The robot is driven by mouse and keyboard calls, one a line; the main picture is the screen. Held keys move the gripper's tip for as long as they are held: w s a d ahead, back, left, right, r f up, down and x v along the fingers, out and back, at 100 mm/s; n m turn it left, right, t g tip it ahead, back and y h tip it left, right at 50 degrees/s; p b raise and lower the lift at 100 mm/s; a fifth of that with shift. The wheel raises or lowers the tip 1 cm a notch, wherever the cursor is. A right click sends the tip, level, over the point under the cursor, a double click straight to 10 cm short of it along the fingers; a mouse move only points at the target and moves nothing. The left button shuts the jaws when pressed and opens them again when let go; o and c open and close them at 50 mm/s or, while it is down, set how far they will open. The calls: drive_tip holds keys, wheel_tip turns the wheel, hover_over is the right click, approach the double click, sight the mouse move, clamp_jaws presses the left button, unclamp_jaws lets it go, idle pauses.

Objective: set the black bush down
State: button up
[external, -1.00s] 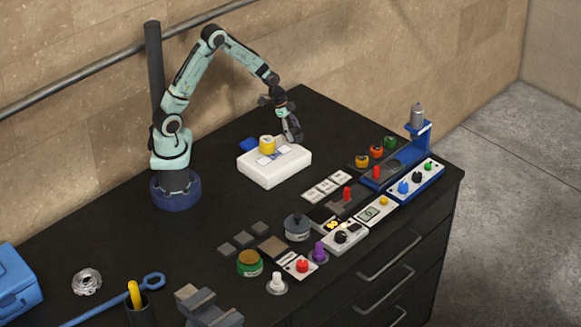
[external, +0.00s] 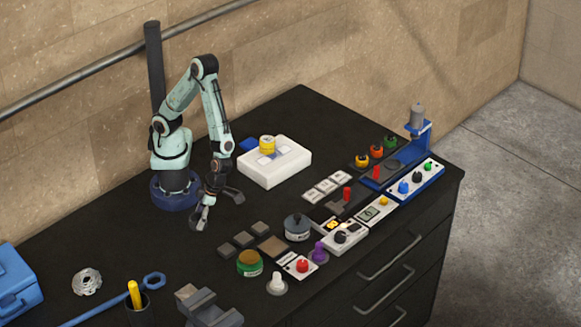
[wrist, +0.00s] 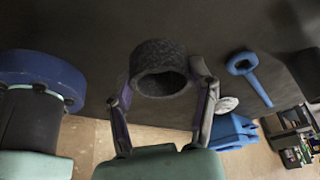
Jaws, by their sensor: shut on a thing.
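The black bush (wrist: 158,58), a dark, rough ring with an open middle, is between the fingers of my gripper (wrist: 162,84) in the wrist view. My gripper is shut on it, one finger on each side. In the external view my gripper (external: 219,206) hangs low over the black table (external: 150,235), just in front of my base. The bush is hard to make out there, dark against the dark top. I cannot tell whether the bush touches the table.
Dark square pads (external: 243,239) and a green-brown jar (external: 249,263) lie to the right. A white box (external: 276,170) with a yellow roll (external: 267,144) stands behind. A blue wrench (external: 110,303) and silver coil (external: 87,282) are front left. Table around my gripper looks clear.

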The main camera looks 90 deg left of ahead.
sight(192, 248)
drive_tip(key=shift+m, duration=0.5)
drive_tip(key=x, duration=0.5)
drive_tip(key=w+x, duration=0.1)
drive_tip(key=x, duration=0.2)
drive_tip(key=shift+d+f, duration=0.25)
drive_tip(key=shift+f, duration=0.1)
drive_tip(key=shift+f, duration=0.1)
drive_tip(key=o, duration=1)
drive_tip(key=shift+c, duration=0.2)
drive_tip(key=v, duration=1.2)
drive_tip(key=shift+r, duration=0.2)
